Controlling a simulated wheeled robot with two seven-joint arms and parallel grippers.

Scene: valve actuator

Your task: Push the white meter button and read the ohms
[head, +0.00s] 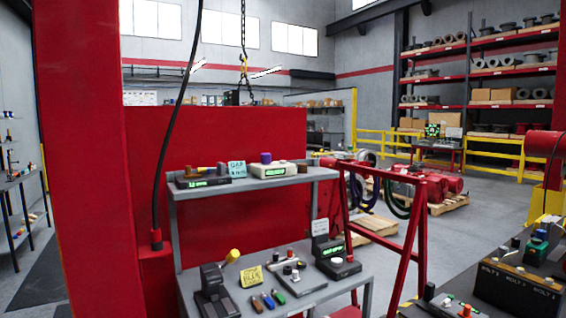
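A dark meter (335,248) with a lit green display stands on the right part of the lower grey shelf (350,290). A round white button (337,261) sits on the front of its base. The display text is too small to read surely. On the upper grey shelf (320,174) stand a cream device (284,169) with a green display and a dark device (195,182) with a green display. Neither of my grippers shows in the head view, so nothing is seen touching the white button.
A red A-frame (412,245) stands right of the shelves. A dark labelled box (515,289) is at lower right.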

